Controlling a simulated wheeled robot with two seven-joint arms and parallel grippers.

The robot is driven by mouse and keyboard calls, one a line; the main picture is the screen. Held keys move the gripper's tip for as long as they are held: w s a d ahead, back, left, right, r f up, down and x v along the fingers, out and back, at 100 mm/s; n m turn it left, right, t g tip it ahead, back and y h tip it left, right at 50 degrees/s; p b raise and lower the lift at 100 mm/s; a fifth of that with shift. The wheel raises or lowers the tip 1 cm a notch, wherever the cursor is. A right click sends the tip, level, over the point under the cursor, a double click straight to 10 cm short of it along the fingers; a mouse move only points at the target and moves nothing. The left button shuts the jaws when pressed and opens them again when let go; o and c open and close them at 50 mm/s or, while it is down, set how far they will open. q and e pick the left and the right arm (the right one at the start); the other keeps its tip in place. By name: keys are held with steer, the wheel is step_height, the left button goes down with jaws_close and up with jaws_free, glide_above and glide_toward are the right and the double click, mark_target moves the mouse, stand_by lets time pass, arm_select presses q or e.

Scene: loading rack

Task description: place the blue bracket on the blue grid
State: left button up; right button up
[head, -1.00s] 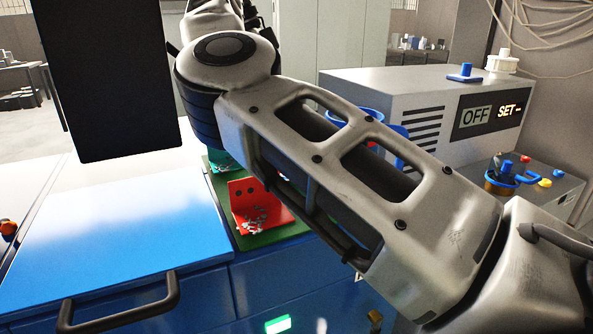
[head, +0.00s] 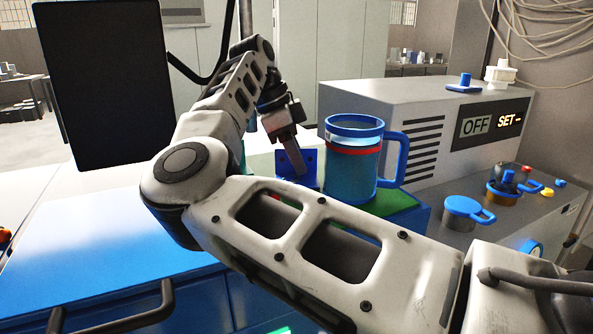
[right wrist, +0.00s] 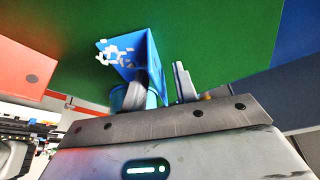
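The blue bracket (head: 297,168) stands on a green board (head: 398,202) behind my right arm in the head view. My right gripper (head: 290,152) points down at it. In the right wrist view, the bracket (right wrist: 150,62) shows an upright plate and a face with whitish specks. The fingers of the right gripper (right wrist: 161,90) are apart, one on each side of the plate, with a visible gap on the right side. I cannot tell if the left finger touches it. I cannot make out a blue grid. My left gripper is not in view.
A clear mug with blue rim and handle (head: 353,165) stands close right of the bracket. A grey machine (head: 420,125) is behind it. A red part (right wrist: 25,70) shows in the right wrist view. The blue cabinet top (head: 90,225) at left is clear.

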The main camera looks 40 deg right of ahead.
jaws_close()
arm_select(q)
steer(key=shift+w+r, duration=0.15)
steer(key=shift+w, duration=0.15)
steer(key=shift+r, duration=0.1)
arm_select(e)
steer(key=shift+r, duration=0.15)
